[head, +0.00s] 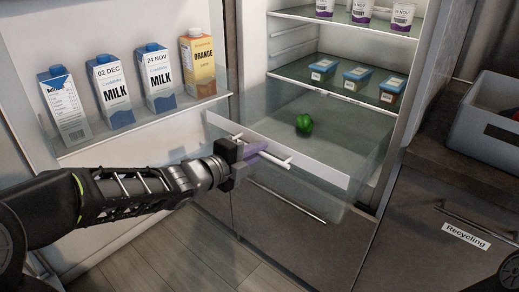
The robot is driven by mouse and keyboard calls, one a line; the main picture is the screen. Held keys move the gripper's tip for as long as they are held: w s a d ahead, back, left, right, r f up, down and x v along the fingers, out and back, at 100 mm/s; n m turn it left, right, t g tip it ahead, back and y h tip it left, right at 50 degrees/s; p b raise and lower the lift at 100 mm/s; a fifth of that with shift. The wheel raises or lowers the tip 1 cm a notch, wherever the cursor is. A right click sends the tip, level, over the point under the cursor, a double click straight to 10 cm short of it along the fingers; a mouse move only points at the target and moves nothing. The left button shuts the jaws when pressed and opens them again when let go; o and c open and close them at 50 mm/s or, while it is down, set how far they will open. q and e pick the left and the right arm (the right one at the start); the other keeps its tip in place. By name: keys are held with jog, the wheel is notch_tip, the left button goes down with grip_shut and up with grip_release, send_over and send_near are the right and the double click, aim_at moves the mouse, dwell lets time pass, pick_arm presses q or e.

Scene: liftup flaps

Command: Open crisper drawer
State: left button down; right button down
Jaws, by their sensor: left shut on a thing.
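The crisper drawer (325,171) is a clear bin with a pale front strip, low in the open fridge. Its front stands out ahead of the shelves above, and its top is uncovered toward me. A white bar handle (278,158) runs along the front. A green pepper (304,124) lies inside. My left gripper (240,158) is at the left part of the handle and shut on it; the fingertips are partly hidden, with a purple translucent patch beside them. My right gripper is not in view.
The open fridge door at left holds cartons, including a milk carton (112,91) and an orange carton (198,62). Small blue-lidded tubs (356,77) stand on the shelf above the drawer. A recycling cabinet (440,220) and a grey bin (478,125) are at right. The floor in front is clear.

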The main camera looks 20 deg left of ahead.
pick_arm(q)
jog(key=shift+f, duration=0.1)
jog(key=c, duration=1.8)
grip_release()
jog(key=p+v, duration=0.2)
jog(key=v, duration=0.6)
jog(key=shift+w+d, duration=0.1)
jog(key=shift+d, duration=0.05)
